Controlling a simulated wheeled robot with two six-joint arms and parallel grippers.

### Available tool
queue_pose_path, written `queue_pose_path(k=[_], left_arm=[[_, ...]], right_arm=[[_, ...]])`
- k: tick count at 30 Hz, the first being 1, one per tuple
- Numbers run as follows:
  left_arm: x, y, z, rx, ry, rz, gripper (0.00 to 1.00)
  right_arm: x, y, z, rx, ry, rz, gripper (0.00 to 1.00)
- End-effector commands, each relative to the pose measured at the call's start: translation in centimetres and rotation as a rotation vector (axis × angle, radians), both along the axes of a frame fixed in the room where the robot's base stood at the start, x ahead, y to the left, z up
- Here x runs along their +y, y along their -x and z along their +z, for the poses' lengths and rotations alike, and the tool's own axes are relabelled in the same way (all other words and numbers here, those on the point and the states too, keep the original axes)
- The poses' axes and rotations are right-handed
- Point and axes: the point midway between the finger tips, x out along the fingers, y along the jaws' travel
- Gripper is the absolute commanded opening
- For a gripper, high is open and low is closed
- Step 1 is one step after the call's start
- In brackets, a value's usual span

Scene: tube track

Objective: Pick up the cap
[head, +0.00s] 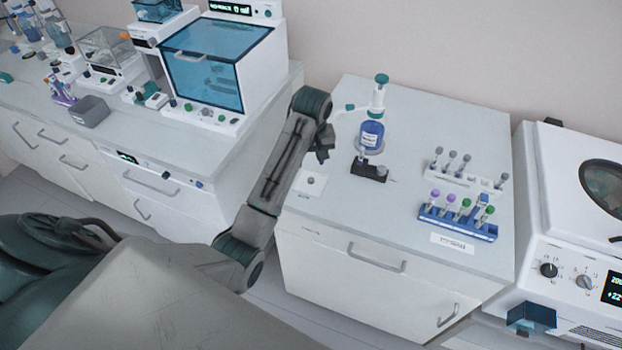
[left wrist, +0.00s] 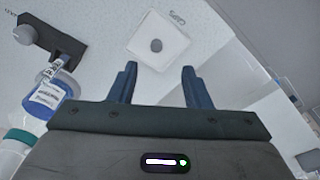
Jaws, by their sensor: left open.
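The cap (left wrist: 156,45) is a small grey disc lying on a white square pad (left wrist: 178,31) marked "CAPS" in the left wrist view. In the head view the cap (head: 310,181) is a tiny grey dot on the pad near the counter's left front edge. My left gripper (left wrist: 159,76) is open and empty, above the counter. Its two dark blue fingers point toward the pad, with the cap ahead of and between them in the wrist picture, apart from them. In the head view my left gripper (head: 321,152) hangs behind the pad. My right gripper is not in view.
A dispenser bottle with blue liquid (head: 371,135) and a black holder (head: 370,171) stand right of the gripper. A blue rack (head: 459,228) and a white rack (head: 463,180) hold several tubes further right. The counter (head: 345,215) is clear around the pad.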

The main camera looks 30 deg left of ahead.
Motion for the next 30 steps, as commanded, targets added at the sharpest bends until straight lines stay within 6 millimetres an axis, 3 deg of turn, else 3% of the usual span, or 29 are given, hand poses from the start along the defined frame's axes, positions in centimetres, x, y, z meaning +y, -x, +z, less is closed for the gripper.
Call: queue_pose_path(k=[2,7,23,30], left_arm=[[0.1,-0.4,0.0,0.006,0.003,0.011,0.44],[0.3,-0.6,-2.9,0.008,0.003,0.015,0.44],[0.7,-1.7,-7.5,0.009,0.004,0.012,0.44],[0.9,-2.0,-10.1,0.006,0.003,0.012,0.44]], right_arm=[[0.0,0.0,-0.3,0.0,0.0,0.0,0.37],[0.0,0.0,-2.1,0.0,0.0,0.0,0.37],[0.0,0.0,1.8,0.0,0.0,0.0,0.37],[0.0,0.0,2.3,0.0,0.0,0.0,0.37]])
